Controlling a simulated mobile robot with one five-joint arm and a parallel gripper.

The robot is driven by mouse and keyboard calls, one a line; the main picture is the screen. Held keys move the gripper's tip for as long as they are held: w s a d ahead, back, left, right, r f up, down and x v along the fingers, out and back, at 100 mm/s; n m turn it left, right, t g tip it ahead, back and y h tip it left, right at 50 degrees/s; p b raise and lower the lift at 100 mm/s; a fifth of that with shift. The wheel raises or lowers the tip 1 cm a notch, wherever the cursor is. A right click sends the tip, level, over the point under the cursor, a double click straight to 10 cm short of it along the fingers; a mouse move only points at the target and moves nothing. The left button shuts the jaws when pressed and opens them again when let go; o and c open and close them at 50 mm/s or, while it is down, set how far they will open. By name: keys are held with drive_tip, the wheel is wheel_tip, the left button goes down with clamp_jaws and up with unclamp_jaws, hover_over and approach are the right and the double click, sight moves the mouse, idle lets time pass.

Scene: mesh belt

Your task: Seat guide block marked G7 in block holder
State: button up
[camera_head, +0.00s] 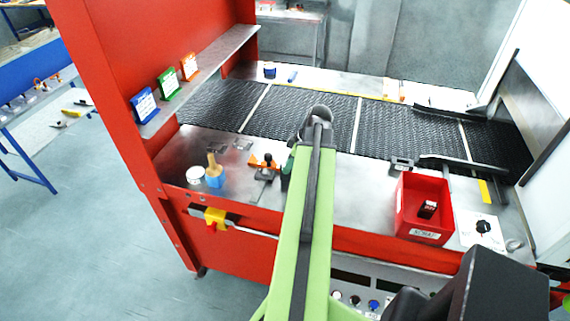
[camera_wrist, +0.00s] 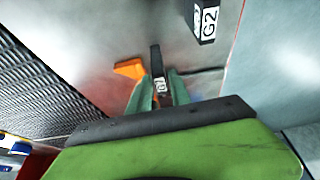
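My gripper (camera_wrist: 158,80) points down at the steel bench, its two green fingers on either side of a narrow black block marked G7 (camera_wrist: 160,86). I cannot tell whether the fingers press on it or stand just clear. An orange piece (camera_wrist: 129,68) lies close beside it on the left. A black block with a white G2 label (camera_wrist: 206,22) stands beyond, near the bench edge. In the head view my arm covers most of the gripper; a green finger shows next to a black fixture with an orange part (camera_head: 266,165). I cannot make out for sure which part is the block holder.
A black mesh belt (camera_head: 310,115) runs behind the bench. A red bin (camera_head: 424,230) with a dark block (camera_head: 428,209) inside stands to the right. A red panel (camera_head: 130,70) rises at the left.

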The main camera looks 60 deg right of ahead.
drive_tip(key=a+p+v, duration=0.1)
drive_tip(key=p+v, duration=0.4)
drive_tip(key=v, duration=0.2)
drive_tip(key=shift+d, duration=0.5)
drive_tip(key=shift+r, duration=0.1)
